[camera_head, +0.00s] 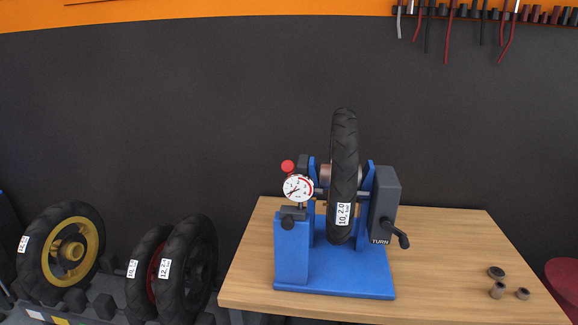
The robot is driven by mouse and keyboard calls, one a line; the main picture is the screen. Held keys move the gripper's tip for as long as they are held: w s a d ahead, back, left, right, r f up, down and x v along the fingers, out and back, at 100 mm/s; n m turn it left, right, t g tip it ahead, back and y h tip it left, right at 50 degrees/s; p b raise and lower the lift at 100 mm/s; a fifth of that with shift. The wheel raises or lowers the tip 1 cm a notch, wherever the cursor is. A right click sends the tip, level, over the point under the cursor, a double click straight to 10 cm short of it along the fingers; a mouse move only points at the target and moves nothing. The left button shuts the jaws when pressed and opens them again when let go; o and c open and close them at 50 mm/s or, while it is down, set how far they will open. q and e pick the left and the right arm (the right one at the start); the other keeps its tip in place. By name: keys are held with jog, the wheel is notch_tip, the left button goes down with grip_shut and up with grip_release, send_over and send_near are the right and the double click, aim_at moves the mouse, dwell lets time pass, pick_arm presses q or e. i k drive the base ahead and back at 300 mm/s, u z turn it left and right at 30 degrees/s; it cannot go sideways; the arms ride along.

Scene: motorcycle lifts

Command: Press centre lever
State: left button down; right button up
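A blue wheel stand (292,255) stands on the wooden table (440,240) with a black tyre (344,150) mounted upright in it. A lever-like part with a red round knob (288,166) sits at the stand's upper left, just above a white dial gauge (298,188). I cannot tell for sure whether this is the centre lever. A grey box (384,200) marked TURN, with a black crank handle (400,238), is on the stand's right side. The tyre label reads 10, 2.0. Neither of my grippers is in view.
Several small metal rings (497,290) lie at the table's right. Wheels stand in a dark rack at lower left, one with a yellow rim (68,255). A red round object (564,278) is at the right edge. Tools hang on the wall (448,30). The table's right half is mostly clear.

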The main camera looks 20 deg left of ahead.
aim_at(287, 166)
jog(key=k, duration=1.3)
jog(key=u, duration=0.7)
jog(key=i, duration=1.55)
jog(key=z, duration=0.45)
